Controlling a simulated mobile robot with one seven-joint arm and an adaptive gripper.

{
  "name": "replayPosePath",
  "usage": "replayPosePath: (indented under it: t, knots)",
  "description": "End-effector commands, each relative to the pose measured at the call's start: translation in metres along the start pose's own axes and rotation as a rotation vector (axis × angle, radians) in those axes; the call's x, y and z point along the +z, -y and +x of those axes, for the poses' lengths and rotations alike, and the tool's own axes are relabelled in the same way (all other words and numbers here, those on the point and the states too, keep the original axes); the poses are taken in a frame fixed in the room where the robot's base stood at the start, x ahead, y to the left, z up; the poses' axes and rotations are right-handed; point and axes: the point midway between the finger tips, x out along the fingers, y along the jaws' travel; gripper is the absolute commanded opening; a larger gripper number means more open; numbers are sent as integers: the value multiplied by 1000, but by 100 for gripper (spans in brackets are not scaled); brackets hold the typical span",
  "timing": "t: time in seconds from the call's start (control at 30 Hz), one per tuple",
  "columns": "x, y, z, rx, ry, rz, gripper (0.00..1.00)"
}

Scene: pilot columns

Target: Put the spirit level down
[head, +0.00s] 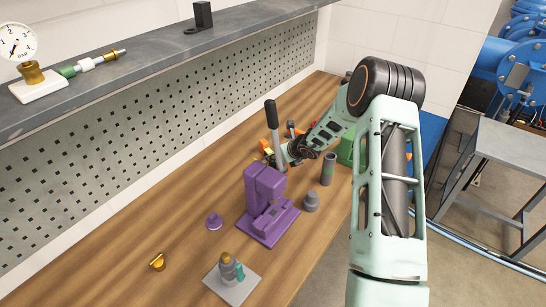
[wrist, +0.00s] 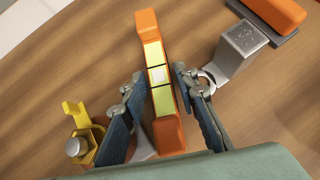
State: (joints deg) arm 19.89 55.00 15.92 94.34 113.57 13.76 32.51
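The spirit level (wrist: 160,75) is an orange bar with a yellow-green middle section marked by dark lines. In the wrist view it lies between the two fingers of my gripper (wrist: 159,74), over the wooden bench. A narrow gap shows on each side of it, so the fingers are open around it and not pressed on it. Its near end runs down between the fingers. In the head view my gripper (head: 282,160) is low over the bench behind the purple press; the level is too small and covered there to make out surely.
A yellow bracket with a bolt (wrist: 82,142) is close to the left finger. A metal block (wrist: 238,46) and an orange-topped item (wrist: 274,12) are at upper right. The purple press (head: 266,205), a grey cylinder (head: 328,169) and a grey weight (head: 311,201) stand nearby.

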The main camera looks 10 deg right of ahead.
Motion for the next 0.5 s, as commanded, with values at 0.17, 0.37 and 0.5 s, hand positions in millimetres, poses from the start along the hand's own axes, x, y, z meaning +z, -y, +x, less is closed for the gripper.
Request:
replayPosePath:
  t: [0.17, 0.37, 0.5]
  knots:
    - [0, 0, 4, 0, 0, 0, 28]
    - [0, 0, 4, 0, 0, -1, 20]
    - [0, 0, 4, 0, 0, -1, 4]
